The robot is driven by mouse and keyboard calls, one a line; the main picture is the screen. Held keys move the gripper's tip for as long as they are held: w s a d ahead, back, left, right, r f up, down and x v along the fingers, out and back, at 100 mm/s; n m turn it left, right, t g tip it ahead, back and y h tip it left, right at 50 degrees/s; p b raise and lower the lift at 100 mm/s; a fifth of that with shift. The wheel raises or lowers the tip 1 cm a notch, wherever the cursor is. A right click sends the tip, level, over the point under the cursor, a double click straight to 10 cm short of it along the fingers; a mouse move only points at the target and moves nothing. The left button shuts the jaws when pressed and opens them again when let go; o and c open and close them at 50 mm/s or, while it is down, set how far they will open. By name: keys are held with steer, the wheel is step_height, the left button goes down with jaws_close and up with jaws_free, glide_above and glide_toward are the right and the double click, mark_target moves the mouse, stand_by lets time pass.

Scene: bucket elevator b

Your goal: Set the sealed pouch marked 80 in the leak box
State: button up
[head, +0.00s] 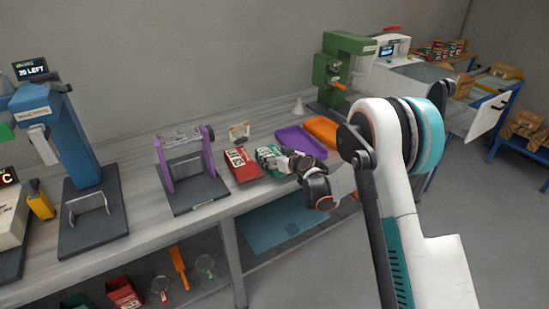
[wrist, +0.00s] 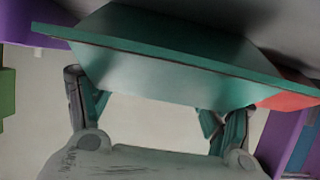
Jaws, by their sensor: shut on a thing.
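A green pouch (head: 266,156) with a white label is at my gripper (head: 285,162) in the head view, over the bench beside a red pouch (head: 242,164). In the wrist view the green pouch (wrist: 165,70) spans the top of the picture as a flat panel, between my fingers (wrist: 158,108). My gripper is shut on it. The number on its label is too small to read. A white box-like machine (head: 393,50) with a lit display stands at the far back right; I cannot tell whether it is the leak box.
A purple tray (head: 301,142) and an orange tray (head: 322,131) lie behind my gripper. A purple-framed stand (head: 185,170) is left of the red pouch. A green machine (head: 340,68) stands at the back, a blue machine (head: 72,135) at the left. Bare bench shows along the wall.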

steer(key=o, duration=0.8)
steer(key=shift+o, duration=0.2)
steer(key=shift+r, duration=0.1)
steer(key=p+v, duration=0.3)
steer(key=v, duration=0.9)
